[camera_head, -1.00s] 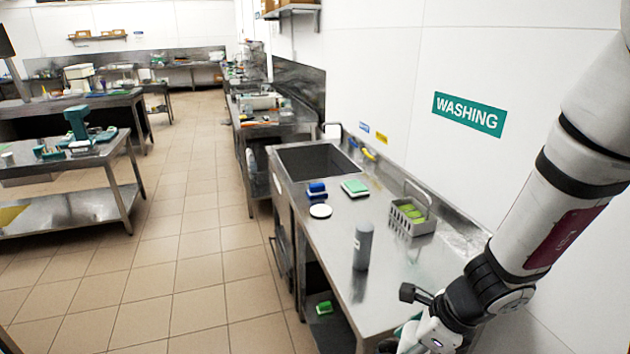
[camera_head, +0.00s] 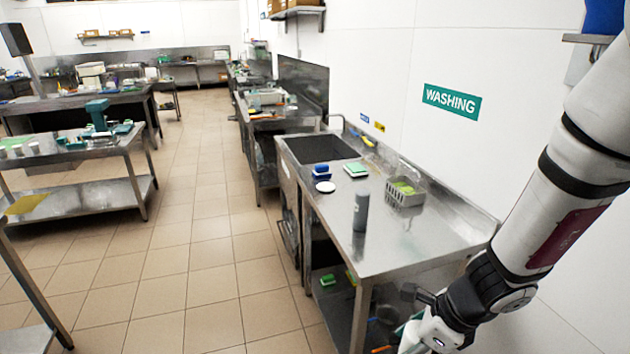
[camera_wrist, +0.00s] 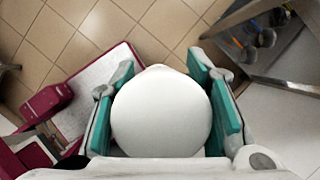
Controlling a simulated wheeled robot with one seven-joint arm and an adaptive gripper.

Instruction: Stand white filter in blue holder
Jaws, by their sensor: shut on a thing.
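My gripper (camera_wrist: 162,74) has its teal-padded fingers on both sides of a white round thing (camera_wrist: 160,115), which looks like the white filter, and is shut on it.
The steel washing bench (camera_head: 385,235) also bears a grey cylinder (camera_head: 361,211), a green-and-white sponge (camera_head: 356,170) and a grey basket (camera_head: 405,192). A steel table (camera_head: 90,150) stands left. Tiled floor (camera_head: 205,240) between them is free.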

